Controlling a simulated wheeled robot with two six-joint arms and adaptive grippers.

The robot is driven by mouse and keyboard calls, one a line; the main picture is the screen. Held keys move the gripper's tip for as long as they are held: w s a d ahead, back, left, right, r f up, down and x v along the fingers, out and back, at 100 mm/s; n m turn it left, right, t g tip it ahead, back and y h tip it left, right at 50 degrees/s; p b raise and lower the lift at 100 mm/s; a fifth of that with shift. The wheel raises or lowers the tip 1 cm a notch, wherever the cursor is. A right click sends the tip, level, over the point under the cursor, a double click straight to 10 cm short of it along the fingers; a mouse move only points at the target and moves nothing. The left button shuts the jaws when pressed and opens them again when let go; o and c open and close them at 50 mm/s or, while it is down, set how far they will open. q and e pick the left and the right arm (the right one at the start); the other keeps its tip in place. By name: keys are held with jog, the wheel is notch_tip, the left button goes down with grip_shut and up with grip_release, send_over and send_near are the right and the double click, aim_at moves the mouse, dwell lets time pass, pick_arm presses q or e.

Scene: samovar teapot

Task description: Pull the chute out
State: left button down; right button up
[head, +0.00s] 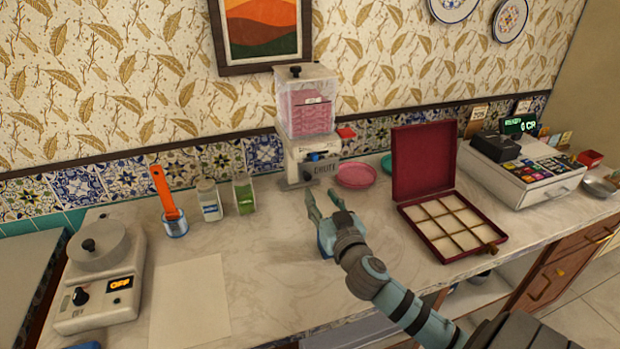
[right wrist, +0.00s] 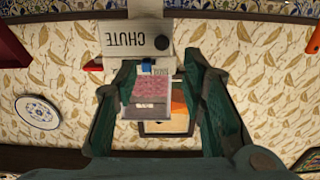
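The dispenser (head: 307,110) stands against the tiled wall, with a clear hopper of pink contents on a white base. Its chute (head: 322,168) is a pale block at the front of the base, lettered CHUTE. In the right wrist view the chute (right wrist: 125,38) appears upside down, with a dark round knob beside the lettering. My right gripper (head: 321,193) is open and empty, just in front of and below the chute. In the right wrist view its two green fingers (right wrist: 158,65) are spread, with the hopper visible between them. No contact shows. My left gripper is not in view.
A pink plate (head: 356,175) lies right of the dispenser. An open red compartment box (head: 445,226) is to the right, before a cash register (head: 525,170). Two jars (head: 210,200) and an orange-handled tool (head: 163,190) stand left. A scale-like device (head: 98,270) is far left.

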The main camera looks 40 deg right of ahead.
aim_at(308, 178)
jog(key=x, duration=0.8)
jog(key=shift+w+a+f, duration=0.1)
jog(key=shift+w+f, duration=0.15)
jog(key=shift+w, duration=0.35)
jog(key=shift+s+r, duration=0.15)
jog(key=shift+s, duration=0.1)
jog(key=shift+c, duration=0.3)
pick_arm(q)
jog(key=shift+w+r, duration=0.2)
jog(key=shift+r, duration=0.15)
pick_arm(e)
jog(key=shift+w, duration=0.1)
grip_shut()
